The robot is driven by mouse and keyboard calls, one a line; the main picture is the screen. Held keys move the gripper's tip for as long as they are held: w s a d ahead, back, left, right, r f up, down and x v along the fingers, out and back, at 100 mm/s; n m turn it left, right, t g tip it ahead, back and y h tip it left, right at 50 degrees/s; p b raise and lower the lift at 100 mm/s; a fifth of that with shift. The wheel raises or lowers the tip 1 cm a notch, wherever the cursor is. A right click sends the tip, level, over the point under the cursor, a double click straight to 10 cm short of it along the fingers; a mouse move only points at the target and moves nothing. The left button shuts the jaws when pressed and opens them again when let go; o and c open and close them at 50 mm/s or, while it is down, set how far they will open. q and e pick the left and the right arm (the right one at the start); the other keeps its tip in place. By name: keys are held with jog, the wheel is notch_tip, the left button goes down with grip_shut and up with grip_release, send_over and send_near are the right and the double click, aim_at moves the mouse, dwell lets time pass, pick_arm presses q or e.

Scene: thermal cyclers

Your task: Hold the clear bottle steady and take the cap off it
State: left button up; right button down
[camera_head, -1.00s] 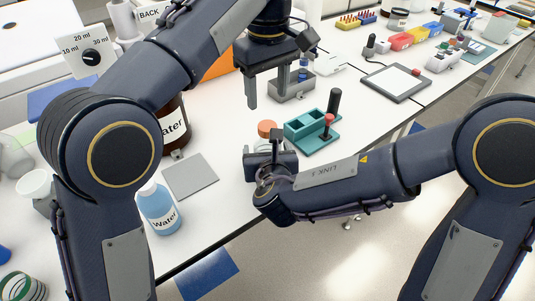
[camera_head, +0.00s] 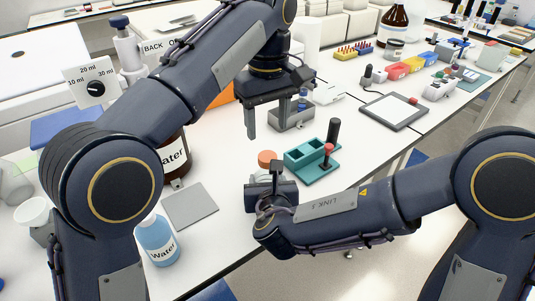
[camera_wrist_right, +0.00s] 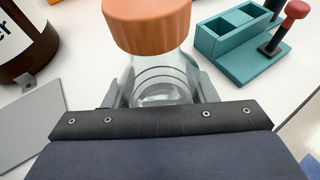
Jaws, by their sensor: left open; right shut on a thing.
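The clear bottle (camera_wrist_right: 162,75) stands on the white bench with an orange ribbed cap (camera_wrist_right: 148,22) on its top. My right gripper (camera_wrist_right: 163,95) is shut on the bottle's body, one finger on each side, below the cap. In the head view the cap (camera_head: 267,158) shows just beyond my right gripper (camera_head: 270,180), which hides most of the bottle. My left gripper (camera_head: 276,122) is open and empty, pointing down above the bench, behind the cap and higher than it.
A teal rack (camera_head: 302,160) with a red-topped and a black-handled tool stands right of the bottle. A grey plate (camera_head: 190,205), a blue Water bottle (camera_head: 156,240) and a brown Water bottle (camera_head: 174,155) are to the left. A grey holder (camera_head: 292,118) stands behind.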

aim_at(267, 156)
pick_arm(q)
jog(key=m, duration=2.1)
jog(key=shift+m, duration=0.3)
jog(key=m, duration=0.4)
jog(key=shift+m, duration=0.3)
jog(key=m, duration=0.8)
jog(key=shift+f+m, duration=0.3)
jog(key=shift+f, duration=3.7)
